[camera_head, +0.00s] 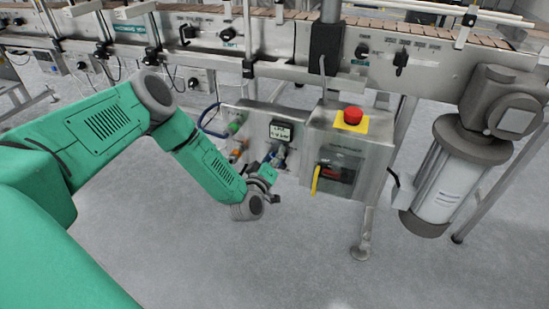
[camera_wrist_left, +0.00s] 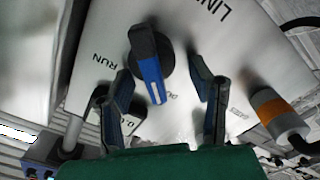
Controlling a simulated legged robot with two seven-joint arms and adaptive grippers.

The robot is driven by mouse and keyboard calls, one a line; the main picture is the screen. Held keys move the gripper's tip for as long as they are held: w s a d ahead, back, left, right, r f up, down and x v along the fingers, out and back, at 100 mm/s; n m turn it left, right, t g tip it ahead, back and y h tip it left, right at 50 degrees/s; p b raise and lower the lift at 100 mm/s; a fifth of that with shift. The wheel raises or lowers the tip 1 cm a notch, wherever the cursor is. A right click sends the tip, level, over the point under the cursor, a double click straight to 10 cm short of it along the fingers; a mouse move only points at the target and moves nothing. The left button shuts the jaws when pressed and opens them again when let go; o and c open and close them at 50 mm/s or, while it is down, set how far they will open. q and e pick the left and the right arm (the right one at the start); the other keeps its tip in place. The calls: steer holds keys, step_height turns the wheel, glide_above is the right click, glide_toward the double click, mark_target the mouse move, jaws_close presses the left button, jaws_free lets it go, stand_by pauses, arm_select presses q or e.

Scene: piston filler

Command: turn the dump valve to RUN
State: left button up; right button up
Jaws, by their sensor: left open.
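The dump valve (camera_wrist_left: 151,72) shows in the left wrist view as a dark round knob with a blue lever on a pale metal panel (camera_wrist_left: 98,33). The lever points down toward a partly hidden label that begins "DU". The word RUN (camera_wrist_left: 108,62) is printed to the left of the knob. My left gripper (camera_wrist_left: 161,78) is open, with one finger on each side of the lever; I see gaps between fingers and lever. In the head view my left gripper (camera_head: 267,176) is in front of the panel's lower part and hides much of the valve. My right gripper is not in view.
A control box with a red stop button (camera_head: 353,114) and a yellow-handled switch (camera_head: 316,180) stands right of my left gripper. An orange-banded fitting (camera_wrist_left: 272,107) is right of the fingers. A conveyor (camera_head: 280,40) runs above. The floor in front is clear.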

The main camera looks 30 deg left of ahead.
arm_select(q)
steer(key=c, duration=1.1)
steer(key=shift+o, duration=0.2)
steer(key=shift+d, duration=0.1)
